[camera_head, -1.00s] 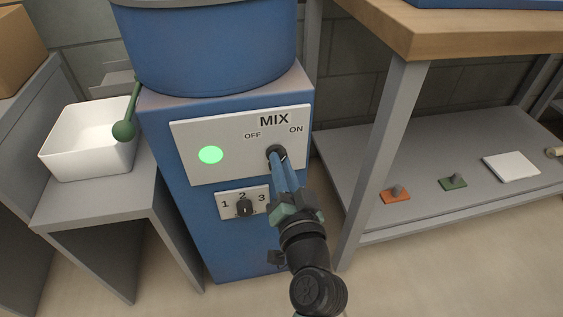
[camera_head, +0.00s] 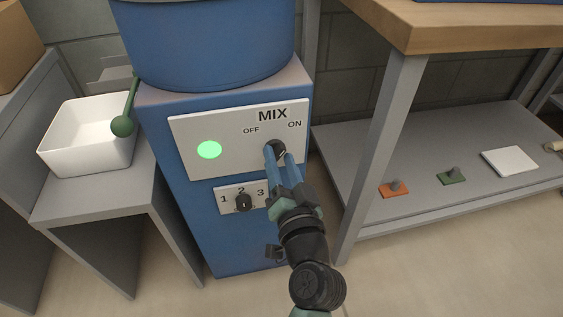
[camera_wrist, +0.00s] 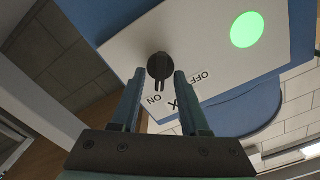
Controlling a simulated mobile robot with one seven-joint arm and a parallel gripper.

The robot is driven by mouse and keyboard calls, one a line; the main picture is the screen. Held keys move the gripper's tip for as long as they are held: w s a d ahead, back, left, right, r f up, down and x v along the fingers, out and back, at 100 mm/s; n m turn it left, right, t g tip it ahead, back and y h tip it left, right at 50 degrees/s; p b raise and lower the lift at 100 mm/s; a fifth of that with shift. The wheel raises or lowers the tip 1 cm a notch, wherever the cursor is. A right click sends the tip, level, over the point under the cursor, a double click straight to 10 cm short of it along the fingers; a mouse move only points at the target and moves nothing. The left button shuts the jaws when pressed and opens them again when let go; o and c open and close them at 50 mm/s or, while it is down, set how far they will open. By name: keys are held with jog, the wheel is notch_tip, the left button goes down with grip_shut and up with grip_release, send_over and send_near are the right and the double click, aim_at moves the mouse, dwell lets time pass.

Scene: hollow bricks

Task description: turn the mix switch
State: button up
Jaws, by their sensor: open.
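The mix switch (camera_head: 275,149) is a dark round knob on a white panel (camera_head: 190,128) marked MIX, OFF and ON, on the blue machine. In the wrist view the knob (camera_wrist: 160,66) shows with its pointer towards the ON label. A green lamp (camera_head: 209,150) is lit on the panel's left and also shows in the wrist view (camera_wrist: 247,30). My gripper (camera_head: 283,160) is open in front of the knob. In the wrist view its two fingers (camera_wrist: 157,74) stand apart on either side of the knob, and I see no contact.
Below the panel is a smaller dial (camera_head: 244,201) marked 1, 2, 3.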

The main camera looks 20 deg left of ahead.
jog(key=p+v, duration=0.1)
jog(key=v, duration=1.2)
